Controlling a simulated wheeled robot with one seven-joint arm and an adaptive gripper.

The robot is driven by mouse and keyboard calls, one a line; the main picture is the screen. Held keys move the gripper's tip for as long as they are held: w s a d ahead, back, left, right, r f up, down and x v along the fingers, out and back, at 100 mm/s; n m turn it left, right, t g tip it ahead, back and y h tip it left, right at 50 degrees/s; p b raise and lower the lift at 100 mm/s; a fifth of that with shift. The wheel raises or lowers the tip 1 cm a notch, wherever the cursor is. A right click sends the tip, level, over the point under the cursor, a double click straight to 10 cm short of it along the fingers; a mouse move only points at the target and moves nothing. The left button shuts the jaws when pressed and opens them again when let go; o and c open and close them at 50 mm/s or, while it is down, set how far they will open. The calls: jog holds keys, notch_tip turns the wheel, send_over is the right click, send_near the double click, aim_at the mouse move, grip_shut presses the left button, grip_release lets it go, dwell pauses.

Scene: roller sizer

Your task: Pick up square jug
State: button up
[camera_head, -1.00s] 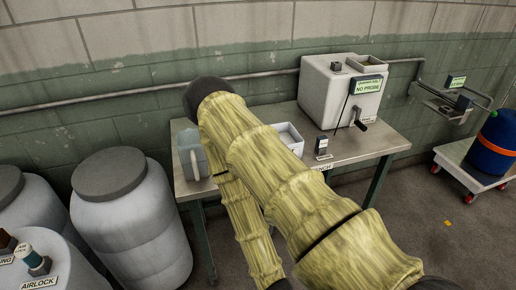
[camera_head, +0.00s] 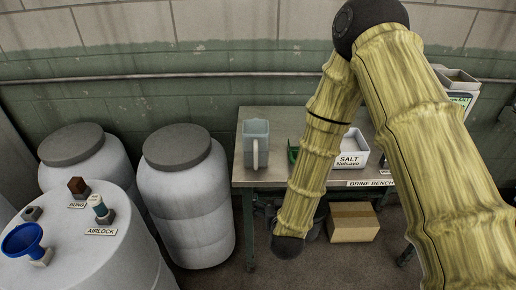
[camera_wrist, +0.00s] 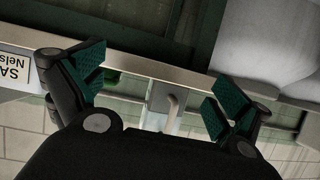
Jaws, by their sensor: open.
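The square jug (camera_head: 256,138) is a grey-blue, translucent, square-sided vessel. It stands upright on the left part of the brine bench (camera_head: 310,179), its handle facing me. In the wrist view, which is upside down, the jug (camera_wrist: 158,97) and its pale handle show between and beyond my fingers. My gripper (camera_wrist: 152,88) is open and empty, with teal pads spread wide. It is in front of the bench edge, apart from the jug. In the head view my forearm hides most of the gripper.
A green object (camera_head: 292,152) stands just right of the jug. A white salt tray (camera_head: 349,150) is farther right on the bench. A grey barrel (camera_head: 185,205) stands left of the bench. A cardboard box (camera_head: 353,222) sits beneath it. A wall is behind.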

aim_at(256, 136)
jog(key=w+a+r+t, duration=0.1)
jog(key=w+a+r, duration=0.1)
jog(key=r, duration=0.3)
jog(key=w+a+r+t+p, duration=0.1)
jog(key=w+r+t, duration=0.1)
jog(key=w+r, duration=0.3)
jog(key=w+a+r+t+h, duration=0.1)
jog(key=w+a+r, duration=0.1)
jog(key=r, duration=0.3)
jog(key=shift+w+a+r+m+t, duration=0.1)
jog(key=shift+w+a+m+t, duration=0.1)
jog(key=shift+w, duration=0.2)
jog(key=shift+w+a+r+m+t, duration=0.1)
jog(key=shift+w+t, duration=0.1)
jog(key=shift+w, duration=0.2)
jog(key=shift+w+a+f+p, duration=0.15)
jog(key=shift+w+p, duration=0.5)
jog(key=shift+w, duration=0.85)
jog(key=shift+w+a+f+p, duration=0.15)
jog(key=shift+w+p, duration=0.5)
jog(key=shift+w, duration=0.8)
jog(key=shift+r, duration=0.1)
jog(key=c, duration=2)
